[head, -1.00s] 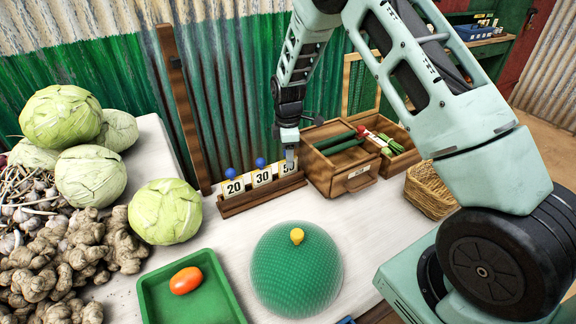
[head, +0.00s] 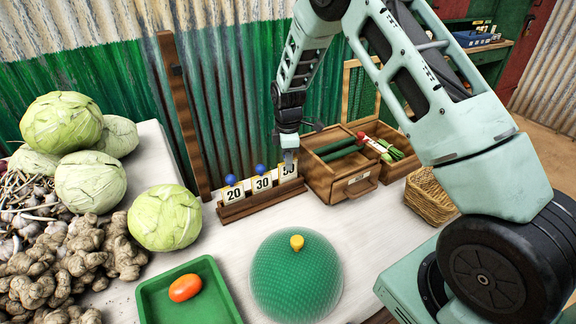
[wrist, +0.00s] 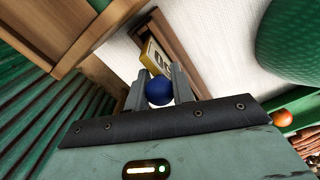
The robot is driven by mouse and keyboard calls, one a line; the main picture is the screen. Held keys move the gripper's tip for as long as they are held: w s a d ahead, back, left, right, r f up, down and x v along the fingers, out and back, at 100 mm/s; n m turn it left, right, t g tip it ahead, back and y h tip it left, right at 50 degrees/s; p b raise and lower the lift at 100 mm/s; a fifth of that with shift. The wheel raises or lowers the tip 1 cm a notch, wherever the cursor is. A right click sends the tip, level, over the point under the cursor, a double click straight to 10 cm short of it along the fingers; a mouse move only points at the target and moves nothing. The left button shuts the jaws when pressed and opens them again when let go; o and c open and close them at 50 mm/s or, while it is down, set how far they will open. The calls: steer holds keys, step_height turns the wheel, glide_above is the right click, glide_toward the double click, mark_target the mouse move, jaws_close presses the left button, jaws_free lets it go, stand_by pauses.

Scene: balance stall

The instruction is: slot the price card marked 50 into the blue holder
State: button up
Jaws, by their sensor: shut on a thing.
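Three price cards stand in a row in a brown wooden rack (head: 262,204): the card marked 20 (head: 234,195), the card marked 30 (head: 262,184) and, at the right end, the card marked 50 (head: 289,171), partly covered by my gripper. The 20 and 30 cards each have a blue knob on top. My gripper (head: 289,157) is over the 50 card. In the wrist view, my gripper (wrist: 160,92) is shut on the 50 card's blue knob (wrist: 159,91), with a yellowish card edge (wrist: 155,57) beyond it. I cannot make out a blue holder.
A wooden box (head: 340,170) with a drawer and green produce stands right of the rack. A green dome (head: 296,278) with a yellow knob and a green tray (head: 190,296) holding a tomato are in front. Cabbages (head: 165,214) and roots fill the left.

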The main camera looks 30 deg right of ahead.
step_height(320, 180, up, 8)
steer(key=shift+r+b, duration=0.2)
steer(key=shift+b, duration=0.15)
steer(key=shift+r+p, duration=1.45)
steer(key=shift+r, duration=0.35)
